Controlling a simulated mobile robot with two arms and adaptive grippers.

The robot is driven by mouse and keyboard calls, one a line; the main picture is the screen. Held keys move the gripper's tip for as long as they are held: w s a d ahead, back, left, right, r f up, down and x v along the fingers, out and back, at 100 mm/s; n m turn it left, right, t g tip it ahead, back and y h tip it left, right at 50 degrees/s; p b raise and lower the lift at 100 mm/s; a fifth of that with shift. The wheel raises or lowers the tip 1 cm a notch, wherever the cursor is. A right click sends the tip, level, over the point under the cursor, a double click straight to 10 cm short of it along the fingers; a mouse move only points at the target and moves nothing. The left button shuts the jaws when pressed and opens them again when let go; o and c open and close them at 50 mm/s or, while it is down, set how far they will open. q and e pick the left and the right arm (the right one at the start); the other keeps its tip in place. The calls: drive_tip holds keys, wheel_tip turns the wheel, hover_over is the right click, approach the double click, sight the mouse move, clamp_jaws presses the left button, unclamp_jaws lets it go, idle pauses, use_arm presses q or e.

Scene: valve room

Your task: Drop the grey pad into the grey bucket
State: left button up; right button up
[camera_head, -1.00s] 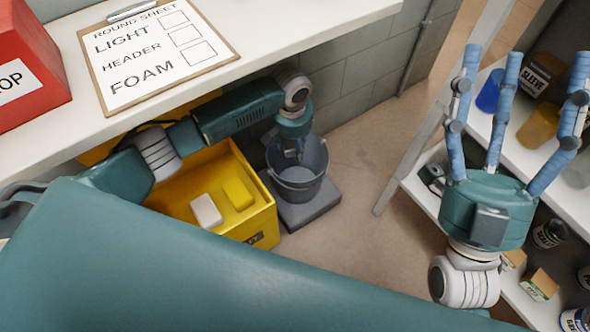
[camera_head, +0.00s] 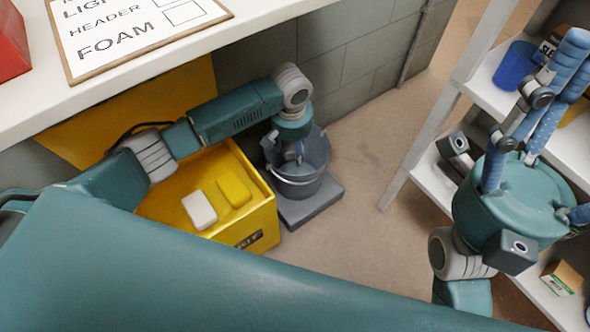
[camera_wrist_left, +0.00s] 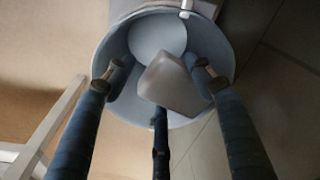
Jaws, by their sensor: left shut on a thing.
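The grey bucket (camera_head: 298,187) stands on a dark grey slab, with its handle hanging at the front. My left gripper (camera_head: 299,153) points down at the bucket mouth. In the left wrist view, my left gripper (camera_wrist_left: 162,82) is shut on the grey pad (camera_wrist_left: 172,86), with fingers around it. The bucket (camera_wrist_left: 226,48) opens behind the pad in that view. In the head view the pad is hidden by the gripper and bucket. My right gripper (camera_head: 545,105) is at the right by the shelves, its fingers spread and empty.
A yellow bin (camera_head: 262,220) left of the bucket holds a white block (camera_head: 199,209) and a yellow block (camera_head: 234,189). A white counter (camera_head: 170,58) with a clipboard (camera_head: 130,28) lies above. White shelves (camera_head: 425,180) stand at the right; floor between is clear.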

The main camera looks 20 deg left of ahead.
idle(0.3)
use_arm(q)
drive_tip(key=o, duration=1.8)
drive_tip(key=r, duration=0.4)
drive_tip(key=s+r, duration=0.1)
drive_tip(key=r, duration=0.6)
drive_tip(key=shift+s+d+r, duration=0.15)
drive_tip(key=shift+s+r, duration=0.1)
drive_tip(key=shift+r, duration=0.15)
